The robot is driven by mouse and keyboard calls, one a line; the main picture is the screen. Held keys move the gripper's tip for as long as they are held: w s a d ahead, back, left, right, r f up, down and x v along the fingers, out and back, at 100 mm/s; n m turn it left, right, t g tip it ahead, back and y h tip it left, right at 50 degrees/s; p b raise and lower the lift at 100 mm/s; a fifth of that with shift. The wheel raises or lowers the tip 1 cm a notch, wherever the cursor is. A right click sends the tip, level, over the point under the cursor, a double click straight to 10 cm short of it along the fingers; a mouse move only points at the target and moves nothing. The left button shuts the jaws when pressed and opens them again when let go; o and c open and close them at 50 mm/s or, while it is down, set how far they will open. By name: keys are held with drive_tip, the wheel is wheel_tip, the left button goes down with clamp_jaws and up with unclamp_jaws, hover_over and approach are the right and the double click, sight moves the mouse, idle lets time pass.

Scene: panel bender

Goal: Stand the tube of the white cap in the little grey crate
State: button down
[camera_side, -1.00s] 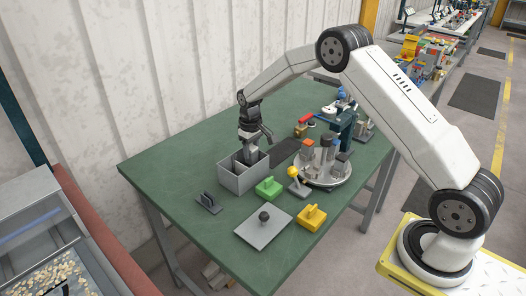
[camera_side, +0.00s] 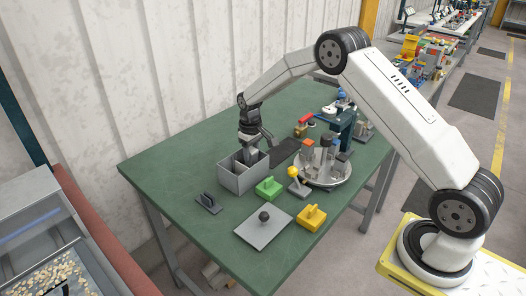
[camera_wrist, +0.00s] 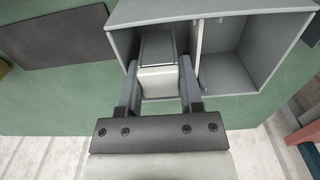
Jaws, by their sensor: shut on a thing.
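The little grey crate (camera_side: 236,183) stands on the green table. A divider splits it into compartments, seen in the wrist view (camera_wrist: 268,70). My gripper (camera_wrist: 158,88) is shut on a squarish grey tube with a white cap (camera_wrist: 160,82), one finger on each side. In the side view my gripper (camera_side: 249,152) points down over the crate, and the tube's lower part is hidden by the crate walls. In the wrist view the tube is at the left compartment and the right one looks empty. I cannot tell whether the tube touches the floor.
A green block (camera_side: 268,188), a yellow block (camera_side: 311,218) and a grey plate with a dark knob (camera_side: 262,228) stand in front. A dark holder (camera_side: 208,203) is left of the crate. A round tray (camera_side: 338,180) with several upright parts is at right. A dark mat (camera_side: 284,151) lies behind.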

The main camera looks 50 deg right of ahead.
drive_tip(key=shift+f, duration=0.35)
drive_tip(key=shift+c, duration=0.8)
unclamp_jaws()
drive_tip(key=shift+d, duration=0.15)
drive_tip(key=c, duration=0.4)
drive_tip(key=shift+o, duration=1.4)
